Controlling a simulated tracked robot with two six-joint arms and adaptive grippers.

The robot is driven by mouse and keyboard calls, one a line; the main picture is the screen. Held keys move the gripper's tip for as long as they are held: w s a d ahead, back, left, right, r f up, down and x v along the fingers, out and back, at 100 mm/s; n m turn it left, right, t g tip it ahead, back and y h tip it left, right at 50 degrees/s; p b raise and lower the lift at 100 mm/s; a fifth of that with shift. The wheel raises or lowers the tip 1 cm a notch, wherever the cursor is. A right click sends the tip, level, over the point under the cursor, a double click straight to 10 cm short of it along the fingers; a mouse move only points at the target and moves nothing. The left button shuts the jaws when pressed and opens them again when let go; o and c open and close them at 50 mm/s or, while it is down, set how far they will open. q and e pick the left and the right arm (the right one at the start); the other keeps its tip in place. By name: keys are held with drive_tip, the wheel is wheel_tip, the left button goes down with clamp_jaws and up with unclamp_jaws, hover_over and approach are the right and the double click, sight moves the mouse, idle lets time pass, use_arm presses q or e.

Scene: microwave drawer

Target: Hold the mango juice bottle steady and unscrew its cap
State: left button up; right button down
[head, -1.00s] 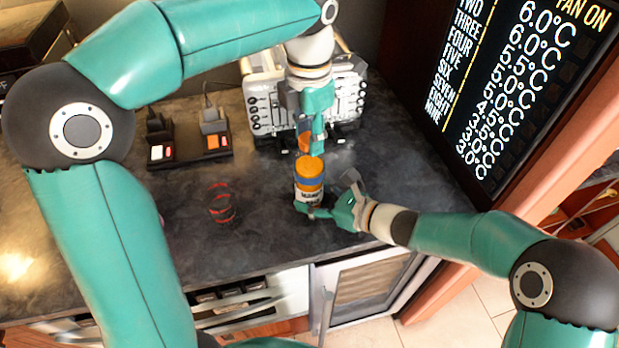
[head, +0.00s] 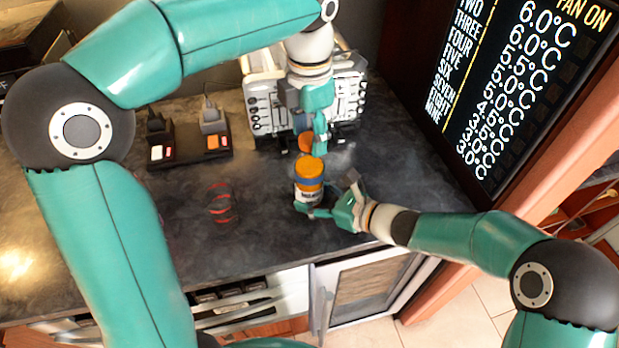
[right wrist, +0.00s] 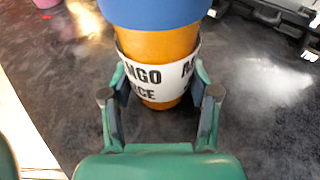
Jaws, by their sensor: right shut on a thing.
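The mango juice bottle (head: 309,190) stands upright on the dark counter, with an orange top, a blue band and a white label. My right gripper (head: 322,211) is shut around its lower body from the right. In the right wrist view the bottle (right wrist: 158,45) sits between both fingers of my right gripper (right wrist: 160,100), against the label; its top is cut off. My left gripper (head: 318,145) points down just above and behind the bottle, apart from its top. A small orange and blue-grey piece (head: 306,143) shows beside its fingertips; whether they grip it is unclear.
A white rack-like appliance (head: 268,105) stands behind the bottle. Two dark holders with coloured switches (head: 190,146) sit at the back left. A clear, red-ringed glass (head: 222,203) stands left of the bottle. A display panel (head: 515,80) rises at the right. The front counter is clear.

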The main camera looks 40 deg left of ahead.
use_arm(q)
drive_tip(key=shift+r, duration=2.45)
drive_tip(key=shift+s+r+m, duration=0.1)
drive_tip(key=shift+s+m, duration=0.05)
drive_tip(key=shift+m, duration=1.05)
drive_tip(key=m, duration=0.3)
drive_tip(key=shift+a+r, duration=0.15)
drive_tip(key=shift+r, duration=0.15)
drive_tip(key=m, duration=0.2)
drive_tip(key=shift+r+m, duration=0.3)
drive_tip(key=shift+r, duration=0.1)
drive_tip(key=shift+r+m, duration=0.2)
drive_tip(key=shift+m, duration=0.4)
drive_tip(key=shift+f, duration=3.65)
